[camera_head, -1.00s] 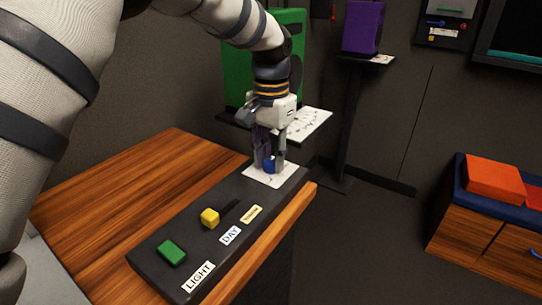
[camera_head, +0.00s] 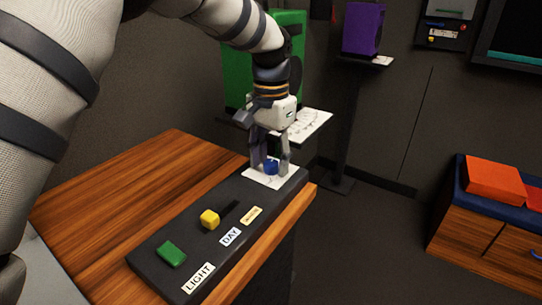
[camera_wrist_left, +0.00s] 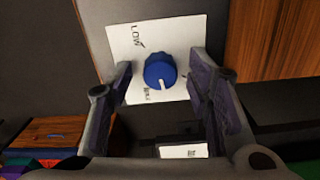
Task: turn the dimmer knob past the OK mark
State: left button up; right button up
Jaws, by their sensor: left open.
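The blue dimmer knob (camera_head: 270,167) sits on a white label plate (camera_head: 257,180) at the far end of the dark panel (camera_head: 190,240). In the left wrist view the knob (camera_wrist_left: 160,71) shows a white pointer line aimed toward the bottom of the picture. The plate (camera_wrist_left: 189,32) reads LOW at its upper left; another mark below the knob is too small to read surely. My left gripper (camera_head: 270,168) is open, pointing down, its fingers on either side of the knob with gaps. My right gripper is not in view.
On the same panel are a yellow slider (camera_head: 210,218) and a green rocker (camera_head: 171,253), with LIGHT and DAY labels. The wooden table (camera_head: 130,180) is otherwise clear. A green box (camera_head: 290,40) on a stand is behind the arm.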

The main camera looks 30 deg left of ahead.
aim_at(271, 162)
pick_arm(q)
notch_tip(271, 162, up, 12)
dwell(0.3)
